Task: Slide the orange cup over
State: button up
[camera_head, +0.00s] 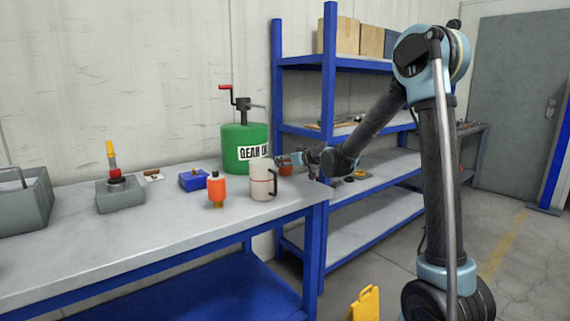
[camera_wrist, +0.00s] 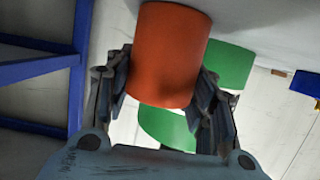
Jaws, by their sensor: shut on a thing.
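The orange cup (camera_wrist: 170,55) fills the space between the two fingers of my gripper (camera_wrist: 163,88) in the wrist view, with a finger against each side. In the head view the orange cup (camera_head: 286,168) shows as a small patch near the bench's right end, partly hidden by a cream mug in front. My gripper (camera_head: 297,160) reaches it from the right, low over the bench. The cup's base seems to be at the grey bench top, but I cannot tell whether it touches.
The cream mug (camera_head: 262,181) stands just left of the cup. A green gear oil can (camera_head: 238,150) is behind. An orange bottle (camera_head: 216,190) and a blue box (camera_head: 194,180) are further left. The bench front (camera_head: 150,235) is clear. A blue shelf rack (camera_head: 329,100) stands at the right.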

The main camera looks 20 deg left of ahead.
jog(key=o, duration=1.1)
jog(key=shift+o, duration=0.2)
jog(key=shift+s, duration=0.1)
jog(key=v, duration=1.1)
jog(key=shift+s+d, duration=0.1)
jog(key=shift+d, duration=0.25)
